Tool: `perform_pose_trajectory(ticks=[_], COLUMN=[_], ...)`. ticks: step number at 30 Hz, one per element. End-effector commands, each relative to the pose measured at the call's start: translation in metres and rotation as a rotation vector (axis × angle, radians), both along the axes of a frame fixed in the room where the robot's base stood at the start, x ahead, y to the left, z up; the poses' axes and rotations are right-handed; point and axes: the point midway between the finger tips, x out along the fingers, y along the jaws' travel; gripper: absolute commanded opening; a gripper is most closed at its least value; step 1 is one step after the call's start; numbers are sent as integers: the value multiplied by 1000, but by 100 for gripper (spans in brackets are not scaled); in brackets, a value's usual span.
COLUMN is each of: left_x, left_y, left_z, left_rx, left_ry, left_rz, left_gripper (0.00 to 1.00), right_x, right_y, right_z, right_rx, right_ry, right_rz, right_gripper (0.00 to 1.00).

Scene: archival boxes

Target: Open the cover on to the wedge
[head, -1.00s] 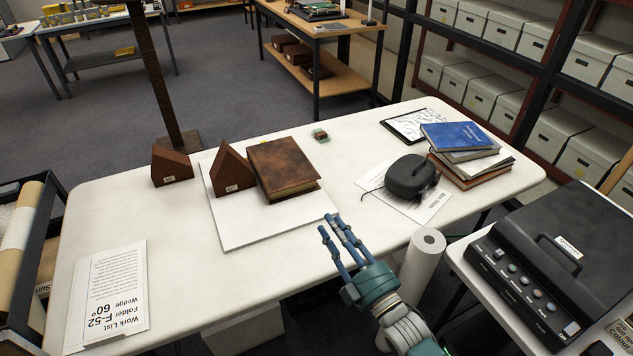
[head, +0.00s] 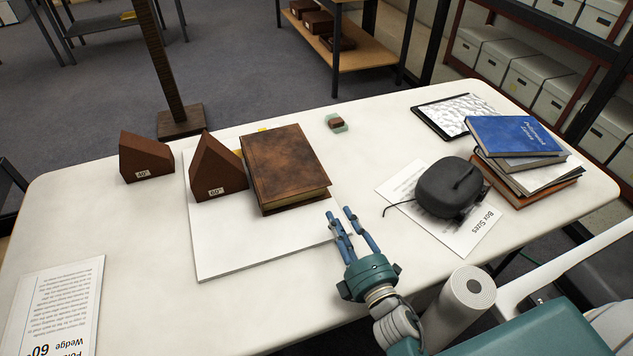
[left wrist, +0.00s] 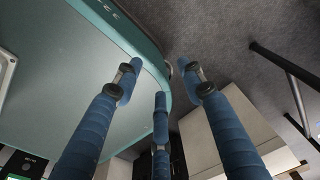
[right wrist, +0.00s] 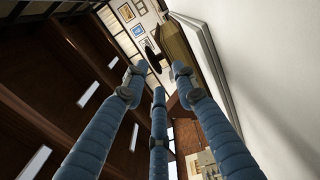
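The brown leather book (head: 288,165) lies closed on a white board (head: 236,243) on the table. A brown wedge (head: 217,168) labelled 60° stands on the board just left of the book. A second brown wedge (head: 146,158), also labelled, stands further left on the table. My right gripper (head: 342,215) is open and empty over the table, near and right of the book's front corner; its spread fingers also show in the right wrist view (right wrist: 155,85). My left gripper (left wrist: 163,85) shows only in the left wrist view, open and empty, apart from the table things.
A dark padded object (head: 450,187) sits on a Box Sizes sheet right of my right gripper. A book stack (head: 525,160), a tablet (head: 452,115) and a small green-edged block (head: 337,123) stand behind. A paper roll (head: 462,305) stands near the front edge.

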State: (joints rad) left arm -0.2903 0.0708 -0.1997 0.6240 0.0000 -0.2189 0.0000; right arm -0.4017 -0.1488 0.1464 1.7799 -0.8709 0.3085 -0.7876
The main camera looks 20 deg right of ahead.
Motion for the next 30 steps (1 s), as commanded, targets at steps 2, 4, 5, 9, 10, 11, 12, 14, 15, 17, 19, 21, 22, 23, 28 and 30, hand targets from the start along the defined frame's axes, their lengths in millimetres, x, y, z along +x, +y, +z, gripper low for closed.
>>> perform_pose_trajectory(ticks=[2, 4, 5, 9, 10, 11, 12, 14, 15, 17, 19, 21, 22, 23, 28, 30], left_x=[-3, -7, -9, -20, -21, -22, -23, -22, -22, -20, -16, -12, -10, -9, -6, -6], left_y=[2, 4, 5, 12, 13, 14, 14, 14, 14, 13, 13, 12, 11, 10, 6, 5], left_z=[-2, -2, -2, -4, -5, -5, -5, -7, -7, -8, -9, -9, -10, -10, -9, -9], left_rx=[2, 5, 7, 15, 16, 16, 17, 16, 16, 17, 15, 14, 13, 12, 7, 6], left_ry=[4, 8, 11, 28, 29, 31, 32, 31, 30, 27, 22, 16, 14, 12, 7, 7], left_rz=[-1, -2, -1, -4, -4, -4, -4, -4, -4, -4, -4, -4, -4, -3, -2, -1], left_gripper=[40, 40, 40, 40, 40, 40, 40, 40, 40, 40, 40, 40, 40, 40, 40, 40], right_x=[0, 6, 9, 34, 40, 46, 54, 65, 72, 82, 91, 98, 100, 102, 106, 106], right_y=[-2, -2, -2, 0, 0, 0, 0, 0, 1, 1, 1, 2, 2, 2, 2, 2], right_z=[-5, -6, -6, -5, -4, -5, -4, -5, -5, -5, -6, -6, -6, -6, -6, -6], right_rx=[-13, -16, -16, -17, -17, -17, -17, -15, -15, -16, -15, -15, -15, -15, -14, -14], right_ry=[8, 9, 8, 6, 5, 6, 6, 6, 7, 6, 7, 8, 8, 9, 10, 10], right_rz=[-7, -8, -7, -6, -5, -6, -6, -6, -7, -7, -6, -6, -6, -6, -7, -7], right_gripper=[28, 28, 28, 28, 28, 28, 28, 28, 28, 28, 28, 28, 28, 28, 28, 28])
